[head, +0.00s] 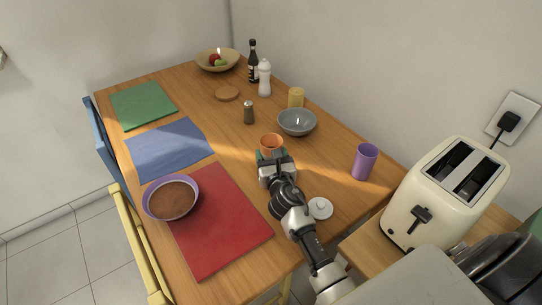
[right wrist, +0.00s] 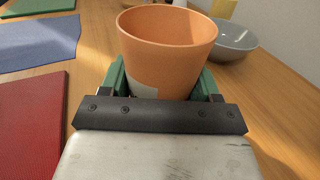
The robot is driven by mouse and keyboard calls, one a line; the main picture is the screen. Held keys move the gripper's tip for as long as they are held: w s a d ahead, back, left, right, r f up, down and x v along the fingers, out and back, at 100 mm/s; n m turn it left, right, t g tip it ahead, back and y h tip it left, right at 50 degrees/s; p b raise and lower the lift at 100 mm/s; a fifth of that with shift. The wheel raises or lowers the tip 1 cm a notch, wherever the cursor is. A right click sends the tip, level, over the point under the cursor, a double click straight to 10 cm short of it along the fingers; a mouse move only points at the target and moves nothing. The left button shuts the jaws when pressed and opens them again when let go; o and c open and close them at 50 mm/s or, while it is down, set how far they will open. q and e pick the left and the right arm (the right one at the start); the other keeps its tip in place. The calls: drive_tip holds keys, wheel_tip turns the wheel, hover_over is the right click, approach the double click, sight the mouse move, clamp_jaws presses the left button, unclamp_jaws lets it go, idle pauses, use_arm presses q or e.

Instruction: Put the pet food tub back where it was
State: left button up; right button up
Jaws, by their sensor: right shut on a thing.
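My right gripper (head: 272,156) is shut on an orange, flowerpot-like tub (head: 272,140) over the right half of the wooden table. In the right wrist view the orange tub (right wrist: 168,40) is upright between the green fingers, with a pale patch low on its side. Its base is hidden, so I cannot tell whether it touches the table. A purple bowl (head: 151,211) with brown contents stands at the red mat's left edge. No readable label shows which thing is the pet food tub. My left gripper is out of view.
A grey bowl (head: 297,123), yellow cup (head: 296,97) and pepper mill (head: 249,112) stand beyond the gripper. A purple cup (head: 365,162) and white lid (head: 320,208) are to the right. The blue mat (head: 168,149) and green mat (head: 143,106) are bare.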

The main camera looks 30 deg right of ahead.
drive_tip(key=o, duration=1)
drive_tip(key=shift+r, duration=0.1)
drive_tip(key=v, duration=1.2)
